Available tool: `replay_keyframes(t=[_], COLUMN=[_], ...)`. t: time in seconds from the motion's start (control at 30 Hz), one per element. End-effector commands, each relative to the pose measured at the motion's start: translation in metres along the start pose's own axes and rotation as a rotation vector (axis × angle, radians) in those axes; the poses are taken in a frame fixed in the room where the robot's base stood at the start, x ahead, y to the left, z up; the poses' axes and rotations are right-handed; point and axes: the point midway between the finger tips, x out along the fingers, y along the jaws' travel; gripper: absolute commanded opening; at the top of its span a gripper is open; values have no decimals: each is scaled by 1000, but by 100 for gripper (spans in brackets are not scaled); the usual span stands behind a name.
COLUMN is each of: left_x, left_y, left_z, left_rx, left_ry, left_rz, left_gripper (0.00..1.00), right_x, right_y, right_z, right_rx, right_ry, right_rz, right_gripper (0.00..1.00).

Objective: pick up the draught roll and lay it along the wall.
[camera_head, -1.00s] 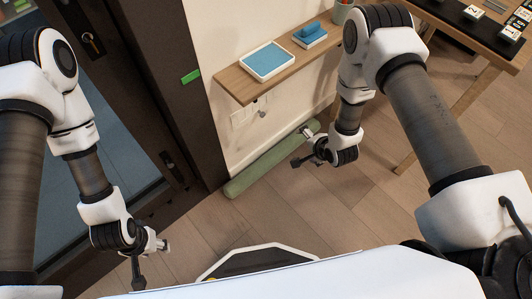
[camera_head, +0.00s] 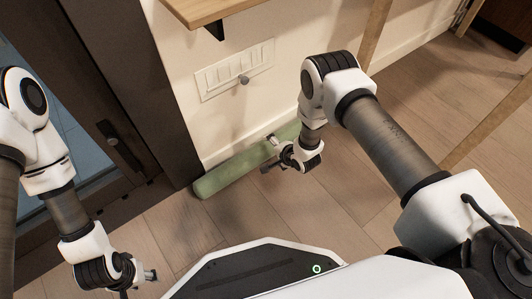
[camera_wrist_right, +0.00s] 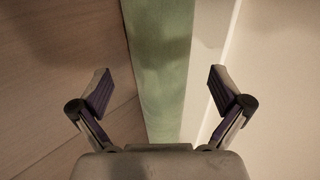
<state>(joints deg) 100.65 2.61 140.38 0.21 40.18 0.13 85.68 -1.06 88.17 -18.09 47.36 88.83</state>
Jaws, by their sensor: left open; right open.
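The draught roll (camera_head: 233,171) is a long pale green cylinder lying on the floor along the foot of the cream wall (camera_head: 285,60). Its left end is near the dark door frame. My right gripper (camera_head: 271,154) is over the roll's right part, partly hiding it. In the right wrist view the open fingers (camera_wrist_right: 161,92) stand either side of the green roll (camera_wrist_right: 160,50), with gaps on both sides, and nothing is held. My left gripper (camera_head: 139,283) is open and empty at the lower left, away from the roll.
A wooden shelf (camera_head: 205,10) juts from the wall above the roll. A switch plate (camera_head: 238,70) with a knob sits below it. A dark door frame (camera_head: 125,75) stands at left. Wooden table legs (camera_head: 490,125) are at right. The wooden floor (camera_head: 345,210) in front is clear.

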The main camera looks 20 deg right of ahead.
Motion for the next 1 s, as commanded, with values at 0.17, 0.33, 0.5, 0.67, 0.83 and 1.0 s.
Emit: replay_keyframes(t=[0.17,0.33,0.5,0.67,0.83,1.0], left_x=[36,36,35,35,35,34], left_y=[-1,-1,-1,-1,-1,-1], left_z=[-4,-7,-7,-7,-7,-6], left_rx=[1,5,5,5,5,5], left_ry=[12,20,20,19,19,18], left_rz=[-1,-3,-2,-2,-2,-2], left_gripper=[48,48,48,48,48,48], right_x=[36,40,39,39,39,38], right_y=[4,0,-1,0,-2,-2], right_z=[-2,-2,-2,-2,-2,-2], right_rx=[-1,0,0,0,-1,-1], right_ry=[0,1,0,0,1,1], right_rz=[-2,0,1,1,-2,-2], right_gripper=[100,100,82,26,3,3])
